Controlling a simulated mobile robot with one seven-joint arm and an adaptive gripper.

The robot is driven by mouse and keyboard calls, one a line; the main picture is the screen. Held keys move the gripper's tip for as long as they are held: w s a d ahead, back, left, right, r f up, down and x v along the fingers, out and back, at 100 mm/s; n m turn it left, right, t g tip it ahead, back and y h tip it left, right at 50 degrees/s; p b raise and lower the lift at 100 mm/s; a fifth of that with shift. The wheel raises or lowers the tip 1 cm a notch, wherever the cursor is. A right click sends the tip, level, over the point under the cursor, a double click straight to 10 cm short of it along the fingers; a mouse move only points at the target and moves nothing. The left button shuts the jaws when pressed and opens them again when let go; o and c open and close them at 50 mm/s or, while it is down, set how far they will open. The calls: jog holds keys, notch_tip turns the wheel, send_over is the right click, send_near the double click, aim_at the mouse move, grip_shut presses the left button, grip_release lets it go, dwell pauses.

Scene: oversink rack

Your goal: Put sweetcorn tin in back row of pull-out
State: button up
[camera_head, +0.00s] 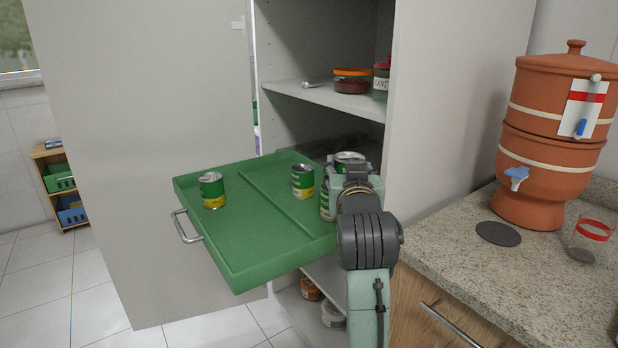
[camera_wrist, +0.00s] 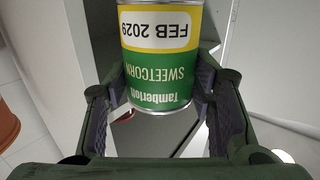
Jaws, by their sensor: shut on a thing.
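My gripper (camera_head: 352,172) is shut on the sweetcorn tin (camera_head: 350,156). In the wrist view the tin (camera_wrist: 160,60) sits between the two fingers, its green and yellow label reading SWEETCORN and FEB 2029 upside down. In the head view it is at the right end of the green pull-out (camera_head: 235,255), near the cabinet opening; its height above the tray is unclear. A low ridge divides the pull-out. One tin (camera_head: 211,191) stands left of it, on the handle side. Another tin (camera_head: 303,182) stands right of it; a third (camera_head: 325,202) is partly hidden by my gripper.
The cabinet shelf (camera_head: 318,97) above holds a red jar with an orange lid (camera_head: 352,81) and another jar (camera_head: 381,82). A tall cabinet panel (camera_head: 440,100) stands right of my gripper. The counter (camera_head: 460,245) carries a clay water dispenser (camera_head: 548,140).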

jog(key=shift+y, duration=0.3)
jog(key=w+a+f, duration=0.1)
jog(key=f, duration=0.3)
jog(key=w+a+f+p, duration=0.1)
jog(key=w+f, duration=0.1)
jog(key=f, duration=0.1)
jog(key=w+a+f+p, duration=0.1)
jog(key=f, duration=0.3)
jog(key=shift+w+a+f, duration=0.3)
jog(key=shift+a, duration=0.1)
jog(key=shift+f, duration=0.1)
jog(key=shift+f, duration=0.1)
